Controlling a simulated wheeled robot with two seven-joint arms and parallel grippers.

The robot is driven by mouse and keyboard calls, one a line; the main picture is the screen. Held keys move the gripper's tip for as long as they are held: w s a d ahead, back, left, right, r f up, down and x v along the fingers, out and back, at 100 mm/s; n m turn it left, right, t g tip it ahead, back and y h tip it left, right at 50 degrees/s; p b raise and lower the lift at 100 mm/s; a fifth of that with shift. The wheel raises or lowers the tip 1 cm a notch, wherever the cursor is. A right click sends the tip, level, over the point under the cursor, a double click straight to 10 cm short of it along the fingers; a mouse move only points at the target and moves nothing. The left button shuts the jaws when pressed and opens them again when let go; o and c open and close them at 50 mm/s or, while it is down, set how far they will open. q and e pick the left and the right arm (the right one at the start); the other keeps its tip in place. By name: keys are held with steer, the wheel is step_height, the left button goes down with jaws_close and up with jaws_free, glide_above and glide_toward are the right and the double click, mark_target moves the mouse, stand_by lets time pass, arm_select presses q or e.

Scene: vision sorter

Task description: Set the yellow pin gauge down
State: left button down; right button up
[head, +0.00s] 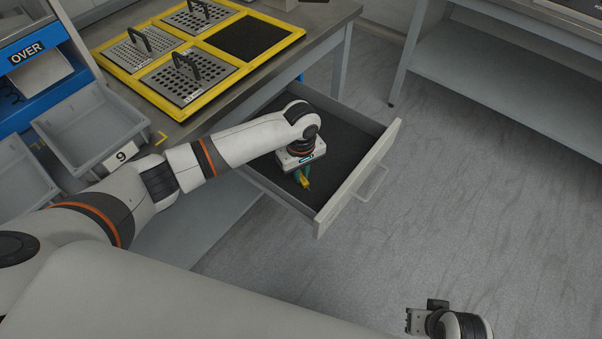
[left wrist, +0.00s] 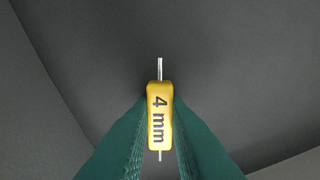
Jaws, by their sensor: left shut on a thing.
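The yellow pin gauge (left wrist: 159,117) is marked "4 mm" and has a thin metal pin at each end. My left gripper (left wrist: 159,125) is shut on it, with a green finger on each side. In the head view the yellow gauge (head: 304,183) shows below the left gripper (head: 303,178), inside the open drawer (head: 342,128). The drawer has a dark lining. I cannot tell whether the gauge touches the drawer floor. My right gripper (head: 416,320) is at the bottom right, over the floor, and its jaws are not clear.
A yellow-framed tray (head: 183,113) with perforated plates and handles lies on the bench above the drawer. A grey bin (head: 90,130) with a tag "9" stands at left. The drawer's front panel (head: 358,178) and walls surround the left gripper. Open floor lies to the right.

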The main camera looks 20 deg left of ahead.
mark_target(301, 176)
stand_by(0.3)
arm_select(q)
steer(key=shift+f, duration=0.15)
steer(key=c, duration=1.4)
jaws_free()
arm_select(e)
steer(key=shift+f, duration=0.15)
